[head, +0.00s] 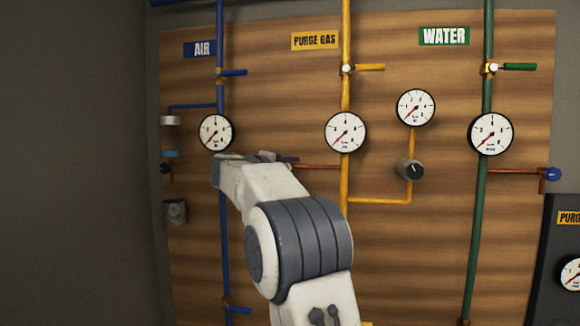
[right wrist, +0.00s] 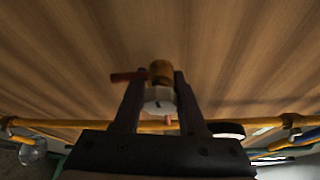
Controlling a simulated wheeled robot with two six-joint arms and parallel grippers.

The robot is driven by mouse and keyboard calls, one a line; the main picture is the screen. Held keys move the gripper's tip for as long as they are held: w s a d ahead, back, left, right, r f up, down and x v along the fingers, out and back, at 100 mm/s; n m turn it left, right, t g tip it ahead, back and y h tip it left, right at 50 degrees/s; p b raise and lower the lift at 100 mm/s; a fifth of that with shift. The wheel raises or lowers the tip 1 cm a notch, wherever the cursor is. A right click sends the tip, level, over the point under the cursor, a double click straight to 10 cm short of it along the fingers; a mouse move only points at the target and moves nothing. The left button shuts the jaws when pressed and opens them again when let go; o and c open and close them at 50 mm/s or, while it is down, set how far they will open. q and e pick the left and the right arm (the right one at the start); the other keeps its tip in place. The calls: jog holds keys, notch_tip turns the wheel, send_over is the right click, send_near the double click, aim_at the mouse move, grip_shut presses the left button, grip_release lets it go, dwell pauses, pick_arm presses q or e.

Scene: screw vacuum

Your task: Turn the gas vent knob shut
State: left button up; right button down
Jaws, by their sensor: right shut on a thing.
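My right gripper (head: 268,157) reaches up to the wooden panel, left of the yellow purge gas pipe (head: 346,80). In the right wrist view, the gripper (right wrist: 158,88) is shut on a pale round knob (right wrist: 160,99), with one finger on each side. The knob sits on a brass body (right wrist: 161,70) with a dark reddish pipe stub (right wrist: 126,76) to its left. In the head view a thin copper pipe (head: 318,166) runs from the purge gas pipe to behind my gripper; the knob itself is hidden there. My left gripper is in neither view.
Gauges include one on the purge gas pipe (head: 346,132). A black knob (head: 410,169) sits right of it. A blue knob (head: 552,174) ends the water branch. The blue air pipe (head: 221,240) runs close left of my right arm. A dark box (head: 548,260) stands lower right.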

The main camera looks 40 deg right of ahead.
jog(key=shift+f+m+y, duration=0.2)
jog(key=shift+m+y, duration=0.1)
jog(key=shift+m, duration=0.1)
jog(key=shift+c, duration=2.3)
grip_release()
jog(key=shift+r, duration=0.1)
jog(key=b+v, duration=0.4)
jog(key=v, duration=0.6)
jog(key=shift+a, duration=0.25)
jog(key=shift+s, duration=0.1)
